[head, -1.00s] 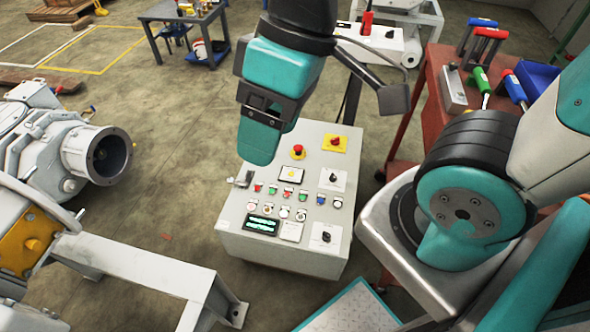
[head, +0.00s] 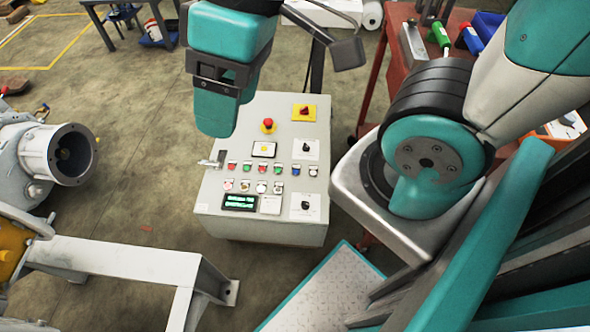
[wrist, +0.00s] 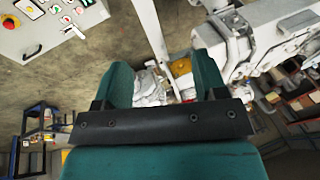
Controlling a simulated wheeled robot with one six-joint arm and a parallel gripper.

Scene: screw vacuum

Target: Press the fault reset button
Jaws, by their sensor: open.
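The control panel (head: 212,207) is a light grey box with a sloped top in the middle of the head view. Rows of small red, green, blue, white and yellow buttons (head: 262,178) sit on it. Their labels are too small to read, so I cannot tell which one is the fault reset button. My gripper (head: 216,115) hangs by the panel's upper left edge, apart from the buttons. In the wrist view its two teal fingers (wrist: 163,80) are spread with nothing between them. That view shows part of the panel (wrist: 45,18) at the upper left.
A red mushroom button (head: 268,125) and another on a yellow plate (head: 303,111) sit at the panel's top. A metal frame (head: 130,258) and a flanged machine (head: 60,155) stand to the left. A red table (head: 400,40) stands behind right.

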